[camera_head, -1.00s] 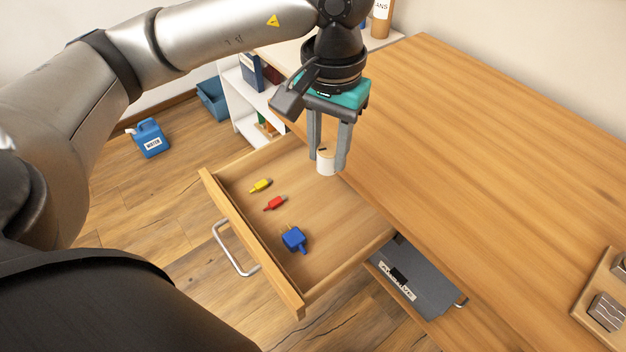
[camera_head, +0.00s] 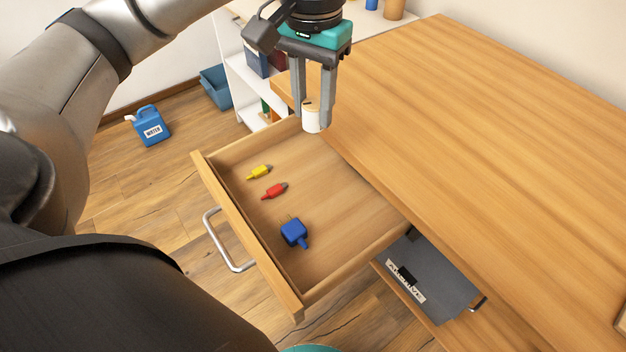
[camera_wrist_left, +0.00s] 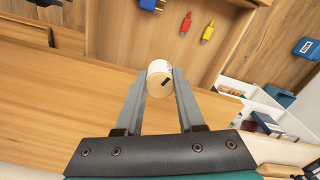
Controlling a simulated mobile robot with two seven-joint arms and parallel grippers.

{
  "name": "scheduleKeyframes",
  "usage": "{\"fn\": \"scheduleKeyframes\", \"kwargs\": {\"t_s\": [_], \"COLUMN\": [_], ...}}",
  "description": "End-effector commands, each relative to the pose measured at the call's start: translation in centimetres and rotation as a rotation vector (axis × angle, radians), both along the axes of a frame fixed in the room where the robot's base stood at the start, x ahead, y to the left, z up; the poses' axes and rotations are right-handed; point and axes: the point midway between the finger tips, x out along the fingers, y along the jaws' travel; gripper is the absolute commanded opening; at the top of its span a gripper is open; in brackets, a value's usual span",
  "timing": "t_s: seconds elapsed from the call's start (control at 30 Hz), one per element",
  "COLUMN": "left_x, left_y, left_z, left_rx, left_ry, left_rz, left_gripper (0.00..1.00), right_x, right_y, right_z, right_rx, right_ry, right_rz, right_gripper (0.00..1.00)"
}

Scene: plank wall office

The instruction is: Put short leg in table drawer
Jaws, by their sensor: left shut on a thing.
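My left gripper (camera_head: 316,112) is shut on the short leg (camera_head: 311,119), a small white cylinder with a wooden end that bears a dark slot. The leg also shows between the fingers in the left wrist view (camera_wrist_left: 160,80). It is held above the far right corner of the drawer, near the table edge. The table drawer (camera_head: 254,237) is pulled open, with a metal handle (camera_head: 228,243) on its front. Inside lie a yellow plug (camera_head: 259,172), a red plug (camera_head: 275,191) and a blue plug (camera_head: 294,233). My right gripper is not in view.
The wooden tabletop (camera_head: 450,150) is mostly bare beside the drawer. A grey archive binder (camera_head: 430,275) lies on a shelf below it. A white shelf (camera_head: 236,85), a blue bin (camera_head: 215,87) and a blue water canister (camera_head: 151,127) stand behind. The drawer's middle floor is clear.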

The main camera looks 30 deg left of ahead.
Motion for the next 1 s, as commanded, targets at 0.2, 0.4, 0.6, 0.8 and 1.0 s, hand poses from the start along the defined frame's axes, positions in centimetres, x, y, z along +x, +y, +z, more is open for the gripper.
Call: {"fn": "scheduleKeyframes", "kwargs": {"t_s": [0.2, 0.4, 0.6, 0.8, 1.0], "left_x": [-0.1, -0.1, -0.1, 0.0, -0.1], "left_y": [0.0, 0.0, 0.0, 0.0, 0.0], "left_z": [-4.9, -9.0, -12.0, -13.1, -15.5], "left_rx": [0.001, 0.001, 0.001, 0.001, 0.001], "left_ry": [0.005, 0.004, 0.003, 0.002, 0.004], "left_rz": [0.0, 0.001, -0.001, -0.001, 0.0], "left_gripper": [0.0, 0.0, 0.0, 0.0, 0.0], "right_x": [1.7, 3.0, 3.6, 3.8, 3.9], "right_y": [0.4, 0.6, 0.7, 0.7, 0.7], "right_z": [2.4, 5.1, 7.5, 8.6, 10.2], "right_rx": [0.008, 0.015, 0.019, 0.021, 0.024], "right_ry": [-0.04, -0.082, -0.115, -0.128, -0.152], "right_rz": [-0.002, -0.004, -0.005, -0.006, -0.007], "right_gripper": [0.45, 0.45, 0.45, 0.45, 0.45]}}
